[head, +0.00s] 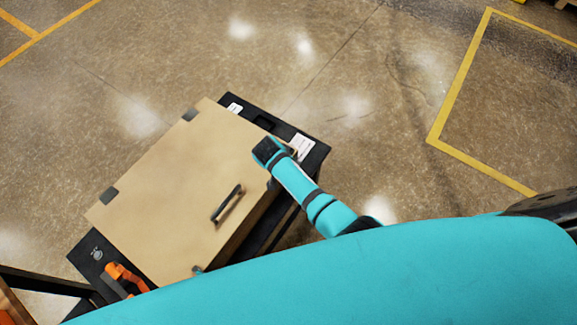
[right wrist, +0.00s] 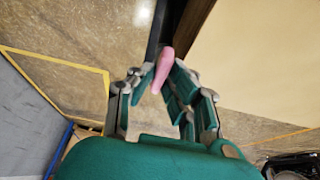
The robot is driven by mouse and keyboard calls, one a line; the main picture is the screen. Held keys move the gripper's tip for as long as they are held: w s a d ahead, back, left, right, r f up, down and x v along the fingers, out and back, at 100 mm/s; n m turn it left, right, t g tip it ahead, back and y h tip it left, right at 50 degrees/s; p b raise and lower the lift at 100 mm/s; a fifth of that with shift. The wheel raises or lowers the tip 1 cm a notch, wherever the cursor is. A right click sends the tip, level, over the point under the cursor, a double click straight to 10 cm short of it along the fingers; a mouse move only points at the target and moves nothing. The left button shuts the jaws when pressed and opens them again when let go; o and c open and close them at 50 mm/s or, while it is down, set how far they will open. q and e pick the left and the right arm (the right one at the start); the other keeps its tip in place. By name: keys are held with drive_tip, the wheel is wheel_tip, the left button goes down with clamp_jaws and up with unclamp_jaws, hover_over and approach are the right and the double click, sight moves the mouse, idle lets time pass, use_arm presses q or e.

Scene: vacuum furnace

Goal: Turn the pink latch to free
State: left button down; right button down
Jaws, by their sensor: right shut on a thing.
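The pink latch (right wrist: 162,70) shows in the right wrist view as a short, rounded pink bar beside the dark edge of the furnace. My right gripper (right wrist: 164,84) is shut on it, with the green fingers on either side and the rounded pink end standing out between them. In the head view my right arm reaches to the right side of the tan furnace box (head: 170,190); the fingers and the latch are hidden there. My left gripper is not in view.
The box's tan top carries a dark handle (head: 227,204) and two dark hinges on the far-left edge. It sits on a black frame (head: 318,152) with white labels. An orange part (head: 118,274) is at the lower left. Open concrete floor lies beyond.

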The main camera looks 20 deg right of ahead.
drive_tip(key=c, duration=1.3)
unclamp_jaws()
drive_tip(key=shift+c, duration=0.2)
drive_tip(key=v, duration=0.7)
drive_tip(key=shift+r, duration=0.25)
drive_tip(key=shift+s, duration=0.15)
